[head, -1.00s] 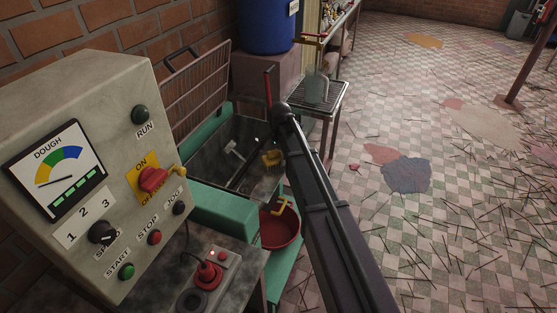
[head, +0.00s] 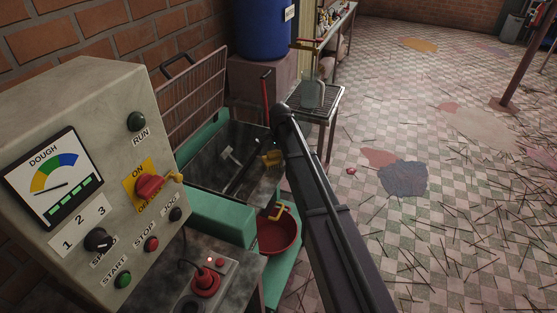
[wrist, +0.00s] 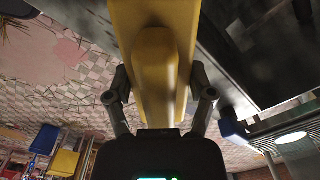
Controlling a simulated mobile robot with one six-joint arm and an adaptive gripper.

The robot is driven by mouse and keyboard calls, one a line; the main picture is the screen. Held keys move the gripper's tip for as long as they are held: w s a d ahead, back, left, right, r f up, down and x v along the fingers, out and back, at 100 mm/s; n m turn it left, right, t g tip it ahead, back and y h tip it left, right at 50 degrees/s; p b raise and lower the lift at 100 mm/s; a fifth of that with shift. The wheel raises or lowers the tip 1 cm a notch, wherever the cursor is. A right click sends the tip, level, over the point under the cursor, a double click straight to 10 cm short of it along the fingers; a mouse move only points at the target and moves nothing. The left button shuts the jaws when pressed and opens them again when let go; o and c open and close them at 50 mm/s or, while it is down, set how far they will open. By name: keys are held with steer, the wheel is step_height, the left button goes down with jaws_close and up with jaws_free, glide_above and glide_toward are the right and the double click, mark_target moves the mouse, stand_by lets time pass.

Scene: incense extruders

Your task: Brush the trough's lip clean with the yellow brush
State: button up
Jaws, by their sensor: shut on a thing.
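A grey control box (head: 85,180) stands at the left. A red basin (head: 277,236) sits below the trough's front right. A small rack table (head: 318,97) and a blue barrel (head: 264,28) are behind. The tiled floor at right has scattered sticks.

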mark_target(270, 181)
steer(key=shift+w+d, duration=0.3)
steer(key=shift+w, duration=0.3)
steer(key=shift+f, duration=0.1)
steer(key=shift+s, duration=0.15)
steer(key=shift+s+a, duration=0.4)
steer(key=shift+s, duration=0.35)
steer(key=shift+s+a, duration=0.35)
steer(key=shift+s, duration=0.4)
steer(key=shift+s+a, duration=0.35)
steer(key=shift+s, duration=0.5)
steer(key=shift+s+a, duration=0.35)
steer(key=shift+s, duration=0.45)
steer(key=shift+s+a, duration=0.1)
steer(key=shift+s, duration=0.1)
steer(key=shift+s+a, duration=0.35)
steer(key=shift+s, duration=0.35)
steer(key=shift+s+a, duration=0.3)
steer(key=shift+s, duration=0.4)
